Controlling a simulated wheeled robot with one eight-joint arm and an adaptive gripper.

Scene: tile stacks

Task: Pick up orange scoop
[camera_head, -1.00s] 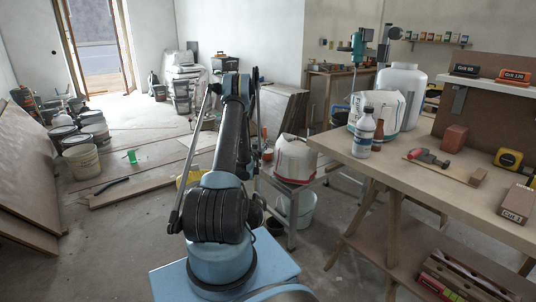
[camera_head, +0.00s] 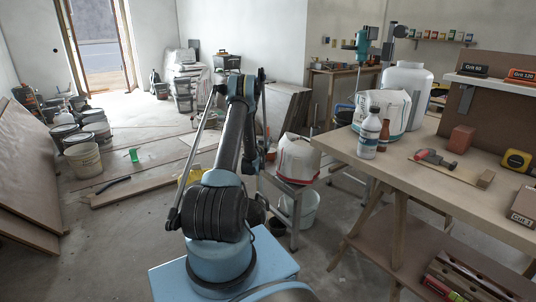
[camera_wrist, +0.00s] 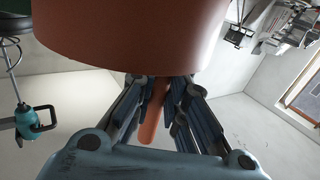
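The orange scoop (camera_wrist: 135,32) fills the top of the wrist view, close to the camera, as a broad smooth reddish-orange body. Its thin round handle (camera_wrist: 152,122) runs down between the fingers of my gripper (camera_wrist: 168,88). The fingers close in on both sides of the handle, and the scoop body hides their tips. Only walls and room furniture show behind the scoop, with no surface under it. In the head view my arm reaches away from the camera and hides my gripper and the scoop.
Buckets (camera_head: 84,160) and planks lie at left. Open floor lies at front left.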

